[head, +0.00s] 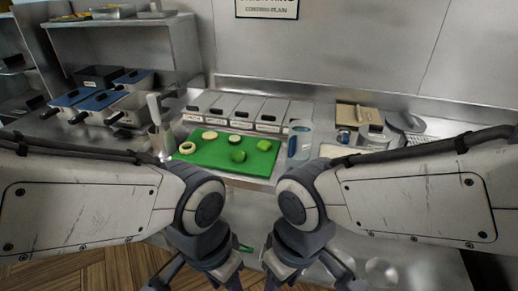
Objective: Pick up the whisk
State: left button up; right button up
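I cannot make out the whisk for certain. A grey utensil (414,124) lies at the right of the steel counter, with a dark, finely lined part beside it; its kind is too small to tell. A pale-handled utensil (154,108) stands upright in a metal container (160,143) left of the green board; its lower end is hidden. My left gripper (195,284) and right gripper (308,284) hang low in front of the counter, away from both utensils. Their fingers are spread, with nothing visible between them; the tips are partly cut off by the frame.
A green cutting board (210,155) holds several round food pieces. Lidded bins (240,110) stand behind it, a clear bottle (300,140) at its right. Blue-topped fryer baskets (98,101) are at left.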

aim_at(151, 99)
jog(key=u, duration=0.75)
jog(key=i, duration=1.3)
jog(key=z, duration=0.1)
